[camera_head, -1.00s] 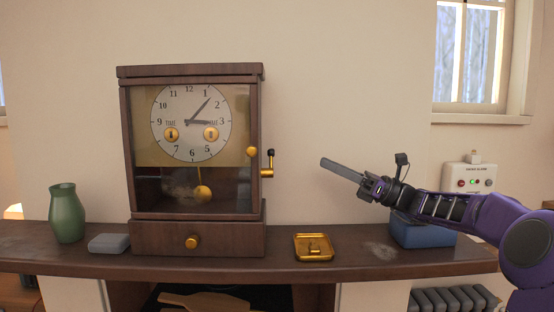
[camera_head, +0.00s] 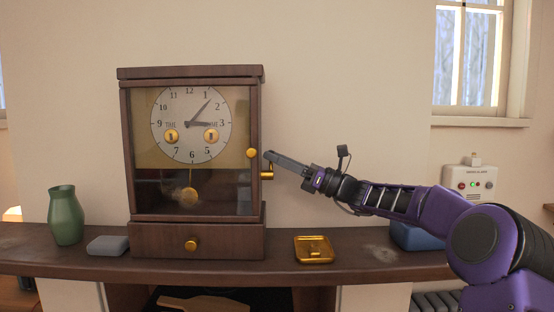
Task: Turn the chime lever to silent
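The wooden mantel clock (camera_head: 194,240) stands on the shelf, with a glazed front and a round dial. The brass chime lever (camera_head: 267,175) sticks out of its right side. Its dark upper knob, seen earlier, is hidden behind my gripper. My gripper (camera_head: 268,157) points left, with its fingertips at the clock's right side in the picture, over the lever. I cannot tell whether it touches the lever. The fingers look close together, with nothing visible between them.
A brass tray (camera_head: 314,258) lies on the shelf (camera_head: 372,268) right of the clock. A green vase (camera_head: 66,215) and a grey box (camera_head: 108,245) stand left of it. A blue box (camera_head: 412,238) is partly behind my arm. A white alarm box (camera_head: 469,183) hangs at right.

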